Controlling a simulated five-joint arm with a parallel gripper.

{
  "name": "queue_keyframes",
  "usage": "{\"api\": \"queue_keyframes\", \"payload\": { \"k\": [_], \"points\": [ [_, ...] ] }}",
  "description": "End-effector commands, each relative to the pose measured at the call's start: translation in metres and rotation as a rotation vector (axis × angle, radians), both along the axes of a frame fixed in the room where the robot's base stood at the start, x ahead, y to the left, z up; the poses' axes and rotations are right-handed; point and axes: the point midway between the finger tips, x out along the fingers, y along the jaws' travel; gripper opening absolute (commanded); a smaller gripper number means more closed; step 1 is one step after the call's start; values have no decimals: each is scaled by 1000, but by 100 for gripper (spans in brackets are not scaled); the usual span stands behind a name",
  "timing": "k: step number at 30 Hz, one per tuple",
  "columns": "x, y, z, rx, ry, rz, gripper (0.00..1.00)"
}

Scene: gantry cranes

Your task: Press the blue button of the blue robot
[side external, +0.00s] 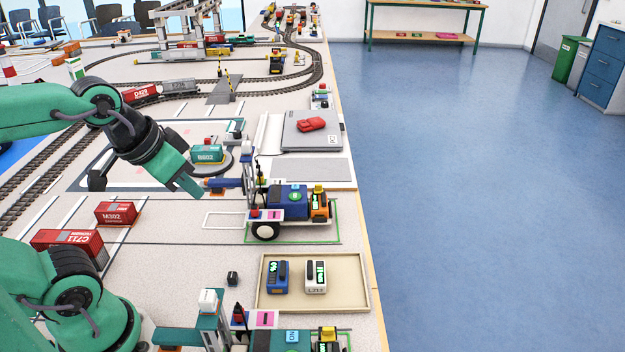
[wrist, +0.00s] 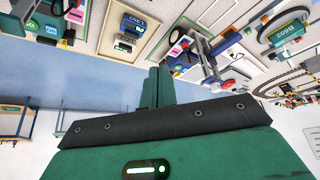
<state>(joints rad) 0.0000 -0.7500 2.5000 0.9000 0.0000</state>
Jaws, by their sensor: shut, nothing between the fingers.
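The blue robot (side external: 288,200) stands on wheels near the table's right edge, in a green outline. It has a blue body with a small green display, a pink label, a red button at its front left, a yellow button on an orange block, and a mast with a blue arm reaching left. I cannot make out a blue button on it. Part of it shows in the wrist view (wrist: 208,60), beyond the fingers. My gripper (side external: 194,190) is shut and empty, pointing down to the left of the robot, apparently above the table. The shut fingers also show in the wrist view (wrist: 158,84).
A tray (side external: 366,288) with a blue and a white handset lies in front. A similar green robot (side external: 290,342) stands at the bottom edge. A grey platform (side external: 312,142) with a red object lies behind. Red containers (side external: 70,243) are at left.

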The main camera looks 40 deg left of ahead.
Motion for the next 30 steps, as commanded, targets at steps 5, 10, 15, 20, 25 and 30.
{"api": "queue_keyframes", "payload": {
  "k": [5,10,15,20,25,30],
  "points": [
    [0,0,0,0,0,0,0],
    [0,0,0,0,0,0,0],
    [0,0,0,0,0,0,0],
    [1,0,1,1,2,-3,0],
    [7,1,5,11,14,-17,0],
    [20,2,14,31,40,-51,0]
  ]
}}
